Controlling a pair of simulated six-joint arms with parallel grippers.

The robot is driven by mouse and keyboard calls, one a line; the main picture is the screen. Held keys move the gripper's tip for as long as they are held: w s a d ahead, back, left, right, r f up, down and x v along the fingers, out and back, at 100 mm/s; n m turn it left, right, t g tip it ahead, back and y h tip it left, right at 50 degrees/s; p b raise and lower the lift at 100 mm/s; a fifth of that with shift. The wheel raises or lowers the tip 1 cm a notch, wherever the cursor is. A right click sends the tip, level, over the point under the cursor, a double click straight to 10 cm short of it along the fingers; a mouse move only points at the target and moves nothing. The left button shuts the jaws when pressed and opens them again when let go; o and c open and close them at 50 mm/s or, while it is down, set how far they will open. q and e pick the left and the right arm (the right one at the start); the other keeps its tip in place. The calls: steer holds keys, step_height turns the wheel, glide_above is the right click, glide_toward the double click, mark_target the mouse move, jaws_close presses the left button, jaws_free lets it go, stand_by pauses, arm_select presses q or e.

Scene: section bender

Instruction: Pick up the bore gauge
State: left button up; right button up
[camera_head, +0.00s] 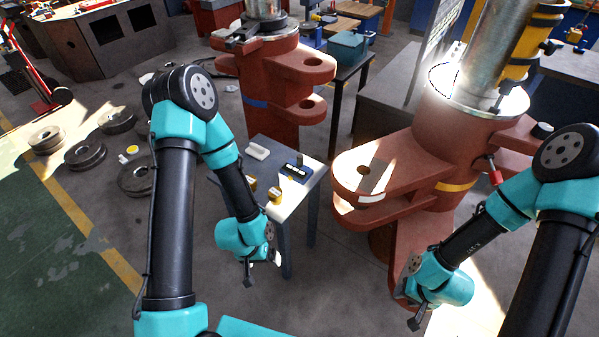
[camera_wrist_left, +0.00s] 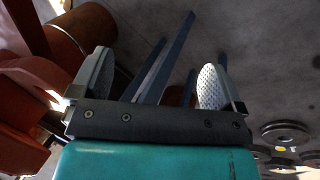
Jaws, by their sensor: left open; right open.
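A small light-topped table (camera_head: 299,203) stands between my arms in the head view. On it lie a dark blue block with pale inserts (camera_head: 295,171), a white rounded piece (camera_head: 257,151) and brass-yellow pieces (camera_head: 275,194). I cannot tell for sure which of these is the bore gauge. My left gripper (camera_head: 262,268) hangs in front of the table, below its top. In the left wrist view the left gripper (camera_wrist_left: 156,85) has its fingers wide apart with nothing between them. My right gripper (camera_head: 416,312) is open, low at the right and apart from the table.
A big red machine frame (camera_head: 385,160) stands close right of the table, and another red frame (camera_head: 270,90) stands behind it. Several round steel dies (camera_head: 85,153) lie on the floor at left. The table's legs (camera_wrist_left: 172,55) show in the left wrist view.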

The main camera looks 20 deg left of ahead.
arm_select(q)
steer(key=shift+c, duration=0.2)
steer(key=c, duration=0.6)
